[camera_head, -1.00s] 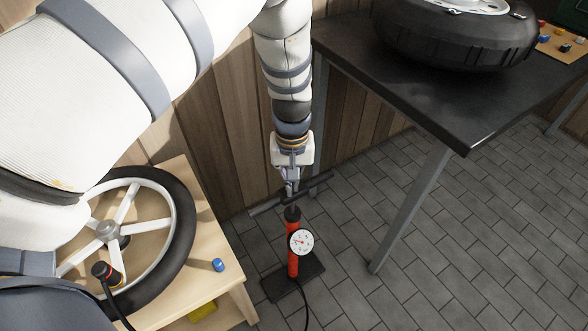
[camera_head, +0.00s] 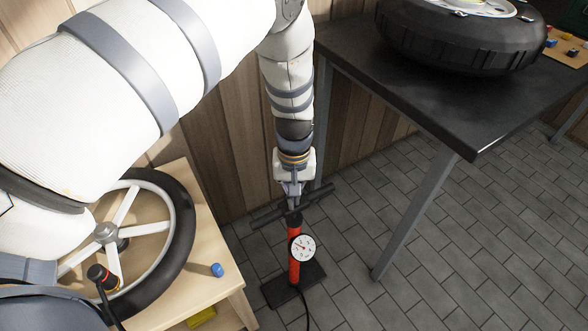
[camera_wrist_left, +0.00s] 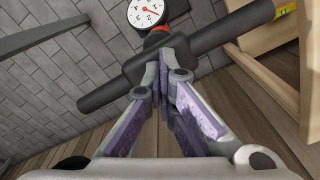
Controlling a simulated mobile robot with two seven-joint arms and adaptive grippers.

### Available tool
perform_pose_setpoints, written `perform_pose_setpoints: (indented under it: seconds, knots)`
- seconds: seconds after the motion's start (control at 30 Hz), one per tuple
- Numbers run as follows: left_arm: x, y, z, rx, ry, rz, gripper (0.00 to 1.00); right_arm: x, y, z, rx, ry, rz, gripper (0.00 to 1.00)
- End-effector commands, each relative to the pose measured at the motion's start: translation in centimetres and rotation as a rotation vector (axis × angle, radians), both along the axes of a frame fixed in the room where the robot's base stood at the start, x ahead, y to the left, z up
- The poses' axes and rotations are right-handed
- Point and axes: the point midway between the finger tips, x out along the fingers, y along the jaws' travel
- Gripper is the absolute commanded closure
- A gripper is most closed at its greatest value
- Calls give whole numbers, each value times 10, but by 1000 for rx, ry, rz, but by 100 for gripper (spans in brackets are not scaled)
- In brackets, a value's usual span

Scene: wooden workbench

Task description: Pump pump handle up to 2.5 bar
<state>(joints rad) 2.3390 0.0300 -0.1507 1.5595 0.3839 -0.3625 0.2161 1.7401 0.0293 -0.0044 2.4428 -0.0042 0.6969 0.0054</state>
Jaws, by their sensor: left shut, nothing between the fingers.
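The pump (camera_head: 294,268) is a red upright cylinder on a dark foot plate on the floor. Its black T-shaped pump handle (camera_head: 321,194) sits close above the cylinder top. The handle also crosses the left wrist view (camera_wrist_left: 218,31). A round white gauge (camera_head: 302,247) is on the cylinder; it also shows at the top of the left wrist view (camera_wrist_left: 146,12), but I cannot read its pressure. My left gripper (camera_head: 293,205) points down at the handle's middle. Its fingers (camera_wrist_left: 164,62) are shut with nothing between them, against or just above the bar. My right gripper is out of view.
A spoked wheel (camera_head: 181,235) lies on a light wooden bench (camera_head: 226,283) at left, with a blue cap (camera_head: 217,270). A black table (camera_head: 440,115) bearing a large tire (camera_head: 455,48) stands at right. A hose (camera_head: 306,308) runs from the pump. Tiled floor is clear at right.

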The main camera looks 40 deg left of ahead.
Motion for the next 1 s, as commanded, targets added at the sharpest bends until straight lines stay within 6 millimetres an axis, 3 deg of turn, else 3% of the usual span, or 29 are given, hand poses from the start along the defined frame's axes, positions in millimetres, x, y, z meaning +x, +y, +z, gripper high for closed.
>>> perform_pose_setpoints:
  seconds: [0.03, 0.6, 0.77, 1.0]
  knots:
    - [3, 0, 22, -1, -12, 0, 100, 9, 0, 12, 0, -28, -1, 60]
    - [3, 0, 133, 0, -16, 0, 100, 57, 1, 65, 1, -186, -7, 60]
    - [2, 0, 150, 0, -10, 0, 100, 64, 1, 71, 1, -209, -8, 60]
    - [1, 0, 147, 0, -1, 1, 100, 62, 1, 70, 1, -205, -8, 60]
